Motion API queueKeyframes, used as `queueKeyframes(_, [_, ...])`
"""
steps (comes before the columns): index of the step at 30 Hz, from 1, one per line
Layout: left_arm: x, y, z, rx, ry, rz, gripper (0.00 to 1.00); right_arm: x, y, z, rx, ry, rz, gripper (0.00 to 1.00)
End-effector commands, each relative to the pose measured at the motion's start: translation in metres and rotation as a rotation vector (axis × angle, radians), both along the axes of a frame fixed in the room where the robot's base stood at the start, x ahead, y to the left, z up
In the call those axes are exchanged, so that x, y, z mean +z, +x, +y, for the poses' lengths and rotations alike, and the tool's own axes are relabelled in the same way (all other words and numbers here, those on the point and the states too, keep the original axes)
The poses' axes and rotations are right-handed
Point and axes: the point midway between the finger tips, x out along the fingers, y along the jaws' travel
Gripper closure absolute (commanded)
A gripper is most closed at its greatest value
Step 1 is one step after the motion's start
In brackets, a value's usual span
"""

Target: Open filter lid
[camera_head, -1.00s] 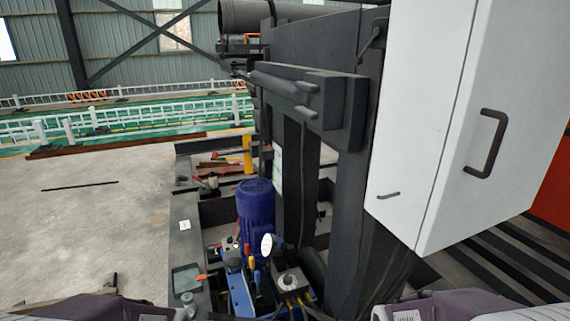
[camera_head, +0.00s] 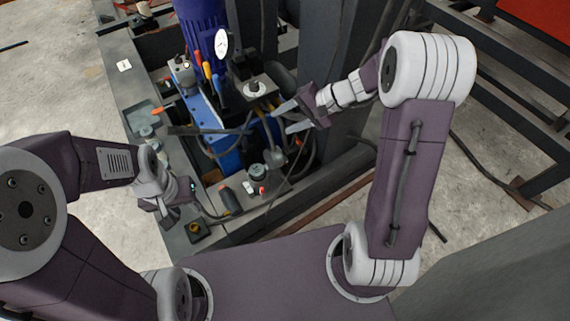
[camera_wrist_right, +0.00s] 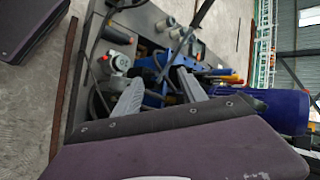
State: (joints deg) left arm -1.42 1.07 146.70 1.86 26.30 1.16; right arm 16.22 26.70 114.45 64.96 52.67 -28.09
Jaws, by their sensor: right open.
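A hydraulic unit with a blue valve block (camera_head: 215,125) stands in front of me in the head view. A small grey round cap (camera_head: 257,171) sits on the tank top, and a yellow-and-black fitting (camera_head: 197,231) is nearer me. I cannot tell which part is the filter lid. My right gripper (camera_head: 286,117) is open and empty beside the hoses, above and right of the grey cap. Its spread fingers show in the right wrist view (camera_wrist_right: 160,79). My left gripper (camera_head: 168,214) is by the tank's left edge; its finger gap is not clear.
The blue motor (camera_head: 203,22), a white gauge (camera_head: 221,43) and several coloured handles stand behind the block. Black hoses (camera_head: 285,150) loop around the right gripper. Dark steel beams (camera_head: 530,160) lie at the right. Open concrete floor (camera_head: 50,85) is at the left.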

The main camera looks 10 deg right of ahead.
Motion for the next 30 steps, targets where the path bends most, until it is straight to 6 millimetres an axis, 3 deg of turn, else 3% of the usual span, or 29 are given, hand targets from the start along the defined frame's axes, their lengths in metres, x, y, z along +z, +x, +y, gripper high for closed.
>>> queueKeyframes(1, [-0.059, 0.000, 0.000, 0.000, 0.000, 0.000, 0.64, -0.064, 0.014, -0.015, -0.064, 0.035, 0.006, 0.51])
queueKeyframes(3, [-0.094, 0.000, 0.000, 0.000, 0.000, 0.000, 0.64, -0.106, 0.029, -0.037, -0.149, 0.075, 0.014, 0.51])
queueKeyframes(6, [-0.132, 0.000, 0.000, 0.000, 0.000, 0.000, 0.64, -0.162, 0.034, -0.064, -0.225, 0.096, 0.041, 0.51])
queueKeyframes(9, [-0.154, 0.000, 0.000, 0.000, 0.000, 0.000, 0.64, -0.198, 0.029, -0.081, -0.267, 0.108, 0.074, 0.51])
queueKeyframes(12, [-0.162, 0.001, 0.000, 0.000, 0.000, 0.000, 0.64, -0.210, 0.027, -0.089, -0.289, 0.112, 0.083, 0.51])
queueKeyframes(18, [-0.160, 0.001, 0.000, 0.000, 0.000, -0.001, 0.64, -0.209, 0.028, -0.091, -0.294, 0.111, 0.083, 0.51])
queueKeyframes(30, [-0.200, 0.001, 0.000, 0.000, 0.000, 0.000, 0.64, -0.259, 0.059, -0.045, -0.290, 0.110, 0.084, 0.51])
